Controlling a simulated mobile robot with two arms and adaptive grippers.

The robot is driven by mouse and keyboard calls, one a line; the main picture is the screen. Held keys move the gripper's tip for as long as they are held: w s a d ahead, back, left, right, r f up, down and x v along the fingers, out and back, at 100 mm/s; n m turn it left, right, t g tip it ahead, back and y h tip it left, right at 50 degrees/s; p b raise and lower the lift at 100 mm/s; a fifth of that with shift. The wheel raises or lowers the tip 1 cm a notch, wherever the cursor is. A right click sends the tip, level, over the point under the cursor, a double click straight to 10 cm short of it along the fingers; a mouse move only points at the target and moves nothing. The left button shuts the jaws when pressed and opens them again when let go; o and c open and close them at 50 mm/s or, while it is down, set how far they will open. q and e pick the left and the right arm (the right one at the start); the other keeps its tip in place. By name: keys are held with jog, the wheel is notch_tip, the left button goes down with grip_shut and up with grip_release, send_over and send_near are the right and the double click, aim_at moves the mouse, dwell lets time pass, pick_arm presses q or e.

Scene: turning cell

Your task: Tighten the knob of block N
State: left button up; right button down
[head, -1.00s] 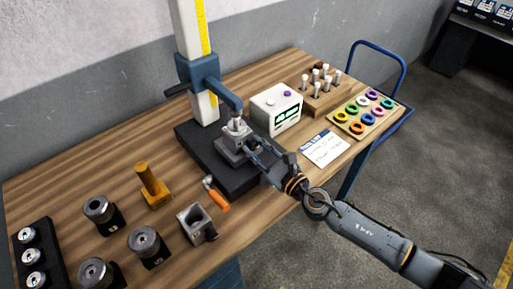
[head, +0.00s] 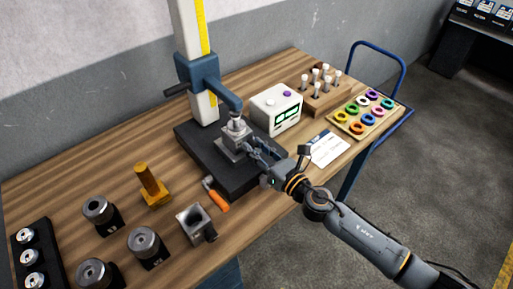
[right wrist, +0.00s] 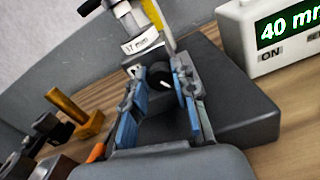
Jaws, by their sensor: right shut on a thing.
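A grey metal block (head: 238,148) sits on the dark base plate of the gauge stand, under the stand's blue arm. Its letter is not legible to me. A dark round knob (right wrist: 160,75) with a white mark is on the block's near side. A label reading "17 mm" (right wrist: 140,43) shows above it. My right gripper (head: 256,153) reaches the block from the right. In the right wrist view its blue-padded fingers (right wrist: 164,88) are either side of the knob, shut on it. My left gripper is not in view.
The gauge stand's pale column (head: 186,30) rises behind the base plate (head: 215,178). A display box (head: 277,112) reading 40 mm stands to the right. An orange-handled tool (head: 217,201), a yellow post (head: 152,186) and another block (head: 192,225) lie in front and left.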

dwell(0.3)
jog(key=c, duration=1.3)
grip_release()
jog(key=shift+c, duration=0.2)
jog(key=v, duration=1.2)
